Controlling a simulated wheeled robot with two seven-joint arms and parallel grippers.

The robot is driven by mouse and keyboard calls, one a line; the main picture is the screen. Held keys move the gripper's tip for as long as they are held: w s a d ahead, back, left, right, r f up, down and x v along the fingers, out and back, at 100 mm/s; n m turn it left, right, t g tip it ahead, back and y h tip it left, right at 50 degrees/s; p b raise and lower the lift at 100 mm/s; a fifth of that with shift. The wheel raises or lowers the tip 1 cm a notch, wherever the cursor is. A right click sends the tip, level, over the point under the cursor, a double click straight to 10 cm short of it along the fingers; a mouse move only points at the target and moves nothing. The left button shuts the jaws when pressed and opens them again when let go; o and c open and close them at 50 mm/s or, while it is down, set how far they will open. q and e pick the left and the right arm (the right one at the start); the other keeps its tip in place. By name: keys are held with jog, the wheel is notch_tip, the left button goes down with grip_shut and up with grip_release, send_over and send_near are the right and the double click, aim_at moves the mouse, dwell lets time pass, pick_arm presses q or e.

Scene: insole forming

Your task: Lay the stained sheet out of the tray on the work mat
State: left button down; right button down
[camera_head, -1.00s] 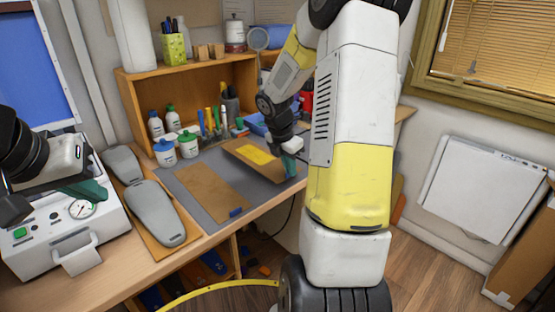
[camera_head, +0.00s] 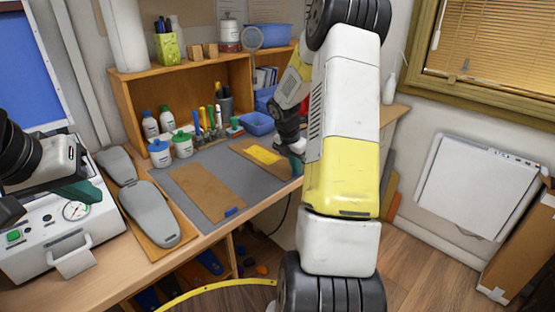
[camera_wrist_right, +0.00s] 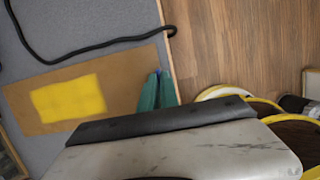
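The brown sheet with a yellow patch (camera_head: 248,148) is over the right part of the grey work mat (camera_head: 212,158). It also shows in the right wrist view (camera_wrist_right: 120,90), flat or nearly flat over the mat. My right gripper (camera_head: 294,163) is at the sheet's right end. Its green fingers (camera_wrist_right: 157,91) are close together in the wrist view and appear shut on that end. My left gripper (camera_head: 78,190) hangs over the white machine, away from the sheet; its opening is unclear. A small blue tray (camera_head: 257,124) stands behind the mat; I see no sheet in it.
A second brown sheet with a blue end (camera_head: 207,190) lies on the mat's left part. Grey insole forms (camera_head: 152,212) and the white gauge machine (camera_head: 60,235) are further left. Bottles (camera_head: 160,153) stand behind the mat. A black cord (camera_wrist_right: 100,45) crosses the wrist view.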

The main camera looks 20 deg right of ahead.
jog(key=shift+f, duration=0.15)
jog(key=c, duration=1.6)
grip_release()
jog(key=s+a+r+m, duration=0.2)
jog(key=s+a+r, duration=0.15)
jog(key=r, duration=0.55)
jog(key=s+a+r+m, duration=0.2)
jog(key=a+r, duration=0.2)
jog(key=r, duration=0.5)
jog(key=s+a+r+m+t+y, duration=0.2)
jog(key=s+a+r+m, duration=0.1)
jog(key=s+a+m, duration=0.4)
jog(key=s+a+r+m+t+y, duration=0.2)
jog(key=s+a+m+y, duration=0.1)
jog(key=s+a+m, duration=0.4)
jog(key=s+m, duration=0.3)
jog(key=s, duration=0.3)
jog(key=shift+r+m+t, duration=0.4)
jog(key=shift+s+a, duration=0.1)
